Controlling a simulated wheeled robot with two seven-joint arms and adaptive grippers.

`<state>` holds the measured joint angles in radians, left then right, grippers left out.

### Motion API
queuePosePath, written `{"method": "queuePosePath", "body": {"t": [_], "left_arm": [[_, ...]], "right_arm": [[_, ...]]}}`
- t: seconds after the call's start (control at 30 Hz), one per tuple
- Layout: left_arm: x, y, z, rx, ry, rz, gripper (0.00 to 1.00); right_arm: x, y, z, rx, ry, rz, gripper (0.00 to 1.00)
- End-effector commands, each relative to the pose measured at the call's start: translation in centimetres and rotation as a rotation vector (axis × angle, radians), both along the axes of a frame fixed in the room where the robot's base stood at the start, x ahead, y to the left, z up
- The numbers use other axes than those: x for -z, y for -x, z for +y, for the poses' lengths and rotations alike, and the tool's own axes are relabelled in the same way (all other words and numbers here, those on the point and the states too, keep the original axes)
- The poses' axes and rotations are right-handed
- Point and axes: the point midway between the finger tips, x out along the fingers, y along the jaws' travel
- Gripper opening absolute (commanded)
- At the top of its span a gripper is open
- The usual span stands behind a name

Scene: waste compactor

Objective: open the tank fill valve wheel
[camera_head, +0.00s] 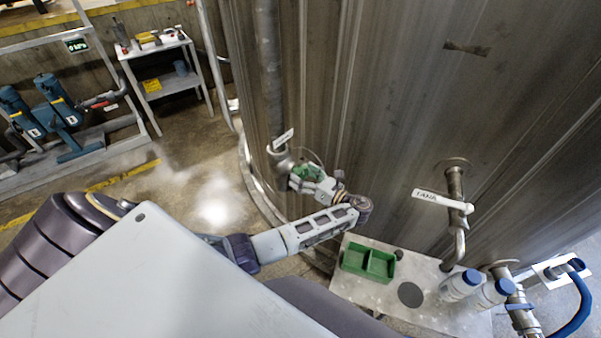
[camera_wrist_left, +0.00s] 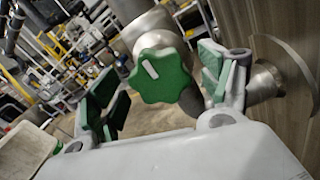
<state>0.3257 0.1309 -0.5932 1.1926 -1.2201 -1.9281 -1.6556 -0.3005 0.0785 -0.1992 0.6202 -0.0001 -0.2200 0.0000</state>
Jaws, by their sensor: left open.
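The green valve wheel (camera_wrist_left: 160,78), lobed with a white mark on its face, sits on a metal valve body beside the tank wall in the left wrist view. My left gripper (camera_wrist_left: 163,88) is open, one green-padded finger on each side of the wheel. The right finger looks close to the wheel's rim, while a gap shows on the left; I cannot tell whether either touches. In the head view my left gripper (camera_head: 310,178) is at the valve pipe (camera_head: 281,157) on the tank, largely covering the wheel. My right gripper is not in view.
The large metal tank (camera_head: 400,100) fills the upper right. A small metal table (camera_head: 350,287) carries a green tray (camera_head: 368,262) and blue-capped bottles (camera_head: 457,287). A labelled pipe (camera_head: 455,190) juts from the tank. A cart (camera_head: 165,80) and blue pumps (camera_head: 55,100) stand left.

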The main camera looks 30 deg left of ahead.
Motion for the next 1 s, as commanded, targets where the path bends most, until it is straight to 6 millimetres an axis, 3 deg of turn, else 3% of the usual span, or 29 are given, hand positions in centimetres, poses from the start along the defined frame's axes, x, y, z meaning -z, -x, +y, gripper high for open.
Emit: {"method": "queuePosePath", "body": {"t": [0.2,0.57,0.9,1.0], "left_arm": [[0.0,-0.1,1.3,0.0,0.001,0.001,0.78],[0.1,-0.2,1.5,0.0,0.001,0.001,0.77],[0.1,-0.2,1.5,0.0,0.001,0.001,0.33],[0.1,-0.2,1.5,0.0,0.001,0.0,0.32]], "right_arm": [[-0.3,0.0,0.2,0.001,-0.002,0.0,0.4],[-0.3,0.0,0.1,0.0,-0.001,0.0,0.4],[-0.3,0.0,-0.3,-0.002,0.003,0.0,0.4],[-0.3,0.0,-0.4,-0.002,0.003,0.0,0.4]]}}
